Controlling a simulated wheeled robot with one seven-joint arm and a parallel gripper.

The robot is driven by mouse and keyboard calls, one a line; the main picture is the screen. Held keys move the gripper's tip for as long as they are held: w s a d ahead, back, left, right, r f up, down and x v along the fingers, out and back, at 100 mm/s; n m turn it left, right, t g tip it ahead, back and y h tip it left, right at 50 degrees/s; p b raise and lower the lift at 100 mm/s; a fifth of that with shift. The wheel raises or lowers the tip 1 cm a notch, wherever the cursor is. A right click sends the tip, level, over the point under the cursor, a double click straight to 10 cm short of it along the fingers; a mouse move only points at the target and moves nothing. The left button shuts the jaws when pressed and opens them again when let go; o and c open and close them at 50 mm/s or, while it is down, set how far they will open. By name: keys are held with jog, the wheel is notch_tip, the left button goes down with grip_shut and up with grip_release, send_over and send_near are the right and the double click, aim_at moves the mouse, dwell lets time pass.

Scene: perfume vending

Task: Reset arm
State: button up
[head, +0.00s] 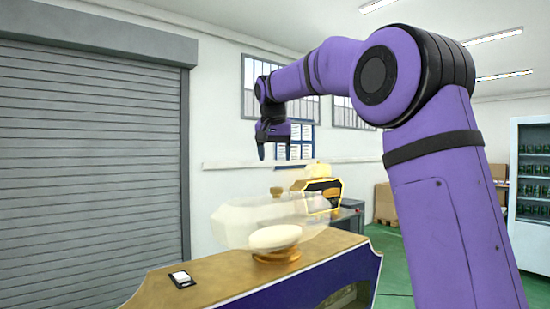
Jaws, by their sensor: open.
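My purple arm reaches up from the right and over to the left. My gripper (274,150) hangs from its far end, pointing down. It is small in the view, open, with nothing seen between the fingers. It is in the air above the wooden-topped counter (215,272), apart from everything on it. On the counter, a pale oval piece (275,239) rests on a round golden base (276,256). A large clear, see-through shape (240,222) shows behind the oval piece.
A small dark box with a white top (182,279) lies on the counter's front left. A black and gold object (322,195) is farther back. Cardboard boxes (386,203) and a glass-front cabinet (530,190) stand at right. A grey shutter (90,170) fills the left.

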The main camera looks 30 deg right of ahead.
dwell(0.3)
jog(key=s+a+f+n+y, duration=0.1)
jog(key=s+f, duration=0.5)
jog(key=s, duration=0.7)
jog(key=s+a+f+n+t, duration=0.1)
jog(key=s+a+f+n, duration=0.2)
jog(key=s+f, duration=0.4)
jog(key=s+a+f+n+y, duration=0.1)
jog(key=s+a+f+n, duration=0.2)
jog(key=s, duration=1.5)
notch_tip(320, 180, down, 4)
jog(key=shift+s+a+t+y, duration=0.3)
jog(key=shift+a+t, duration=0.1)
